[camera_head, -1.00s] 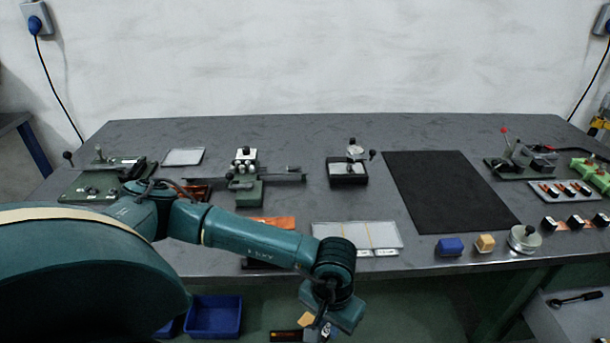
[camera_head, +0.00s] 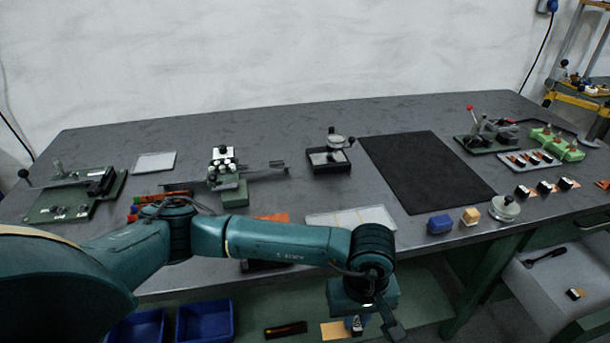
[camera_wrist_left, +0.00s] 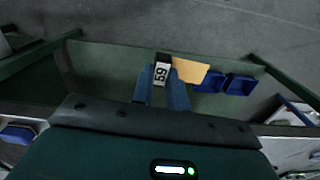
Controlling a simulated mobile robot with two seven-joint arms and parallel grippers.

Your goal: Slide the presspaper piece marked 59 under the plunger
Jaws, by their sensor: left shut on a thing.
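The presspaper piece is a tan sheet (camera_head: 335,331) with a dark and white tag marked 59 at one end; the tag (camera_wrist_left: 161,72) reads clearly in the left wrist view. My left gripper (camera_head: 362,322) is shut on the tag end, in front of the table's front edge and lower than its top; its two blue-grey fingers also show in the left wrist view (camera_wrist_left: 162,86). A small device with a round disc and a side knob on a black base (camera_head: 329,160) stands on the table; its plunger is too small to make out. My right gripper is out of view.
The grey table (camera_head: 300,120) has a black mat (camera_head: 425,172) right of the device. Blue bins (camera_head: 205,321) are below on the left.

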